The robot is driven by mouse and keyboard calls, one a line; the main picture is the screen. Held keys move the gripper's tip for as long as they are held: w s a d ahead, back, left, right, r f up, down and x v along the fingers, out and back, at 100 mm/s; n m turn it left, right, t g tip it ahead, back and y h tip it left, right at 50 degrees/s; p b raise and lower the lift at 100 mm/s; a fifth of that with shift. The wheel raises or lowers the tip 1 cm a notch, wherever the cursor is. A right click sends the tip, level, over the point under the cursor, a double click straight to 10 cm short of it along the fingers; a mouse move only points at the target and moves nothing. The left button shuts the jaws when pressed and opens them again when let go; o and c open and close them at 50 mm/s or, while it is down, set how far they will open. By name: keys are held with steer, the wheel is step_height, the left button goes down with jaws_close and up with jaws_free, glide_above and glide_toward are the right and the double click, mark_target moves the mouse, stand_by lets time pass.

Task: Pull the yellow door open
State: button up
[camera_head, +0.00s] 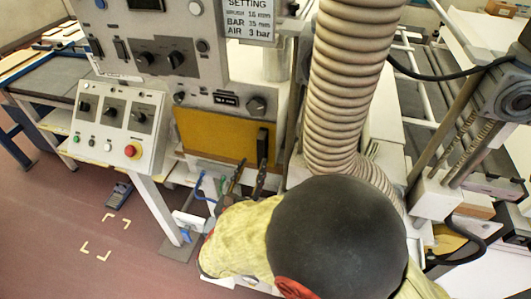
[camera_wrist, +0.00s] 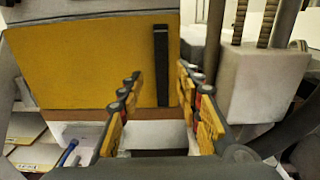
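The yellow door (camera_head: 215,134) is a flat panel low on the grey machine in the head view, and it looks closed. It fills much of the upper wrist view (camera_wrist: 85,65). Its upright black bar handle (camera_head: 262,143) is near the door's right edge and shows upright in the wrist view (camera_wrist: 161,66). My gripper (camera_head: 251,167) is open and empty, in front of the door's lower right. In the wrist view its fingers (camera_wrist: 159,73) appear on either side of the handle. I cannot tell how far they are from it.
A control panel with a red button (camera_head: 130,151) stands left of the door. A ribbed hose (camera_head: 345,85) hangs close on the right. A white block with rods (camera_wrist: 262,82) is right of the door in the wrist view. Floor on the left is mostly clear.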

mark_target(260, 152)
steer(key=b+x, duration=0.1)
steer(key=x, duration=0.6)
steer(key=shift+w+d+b, duration=0.15)
steer(key=shift+d+b, duration=0.05)
steer(key=shift+b, duration=0.1)
jaws_close()
stand_by(0.7)
